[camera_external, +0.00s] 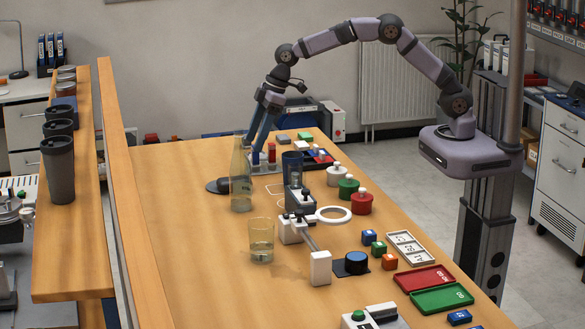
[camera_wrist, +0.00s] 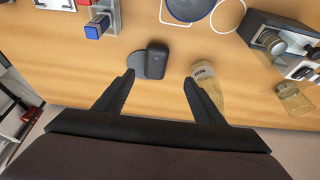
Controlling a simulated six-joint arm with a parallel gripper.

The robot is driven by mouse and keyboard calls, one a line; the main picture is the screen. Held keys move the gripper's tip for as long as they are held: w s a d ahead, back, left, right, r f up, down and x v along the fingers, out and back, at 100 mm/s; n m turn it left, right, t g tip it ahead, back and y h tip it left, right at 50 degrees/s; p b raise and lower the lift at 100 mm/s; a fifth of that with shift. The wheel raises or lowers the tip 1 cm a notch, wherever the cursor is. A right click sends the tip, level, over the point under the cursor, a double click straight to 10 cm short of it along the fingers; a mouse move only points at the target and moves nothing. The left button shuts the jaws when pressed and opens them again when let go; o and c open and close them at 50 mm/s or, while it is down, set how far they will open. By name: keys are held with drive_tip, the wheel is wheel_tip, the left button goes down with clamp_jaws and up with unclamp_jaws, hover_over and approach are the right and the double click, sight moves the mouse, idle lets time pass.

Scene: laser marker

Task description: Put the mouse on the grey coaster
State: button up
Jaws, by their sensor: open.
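The black mouse (camera_wrist: 157,60) shows in the wrist view, overlapping the right part of the round grey coaster (camera_wrist: 138,64). It seems to rest on the coaster, partly over its right edge. In the external view the dark coaster (camera_external: 213,187) lies left of the glass bottle, and the mouse is hard to tell apart from it. My gripper (camera_wrist: 159,77) is open, with its fingers spread either side of the mouse and nothing held between them. In the external view my gripper (camera_external: 262,150) points down above the far part of the table, behind the bottle.
A glass bottle (camera_external: 240,185) stands close to the coaster; in the wrist view the bottle (camera_wrist: 205,80) is beside my right finger. A drinking glass (camera_external: 261,243) stands nearer the front. Fixtures and colored blocks fill the table's right side. A wooden divider (camera_external: 120,180) borders the left.

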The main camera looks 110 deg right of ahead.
drive_tip(key=s+a+f+g, duration=0.1)
drive_tip(key=s+a, duration=0.3)
drive_tip(key=s, duration=0.4)
drive_tip(key=s+a+g, duration=0.1)
drive_tip(key=s+a, duration=0.4)
drive_tip(key=s, duration=0.4)
drive_tip(key=s+a+f+g, duration=0.1)
drive_tip(key=s+a, duration=0.4)
drive_tip(key=s, duration=0.4)
drive_tip(key=shift+a+f, duration=0.1)
drive_tip(key=shift+f, duration=0.25)
drive_tip(key=s+a+f+g, duration=0.1)
drive_tip(key=s+f, duration=0.1)
drive_tip(key=s, duration=0.7)
drive_tip(key=shift+s+a, duration=0.15)
drive_tip(key=shift+a, duration=0.1)
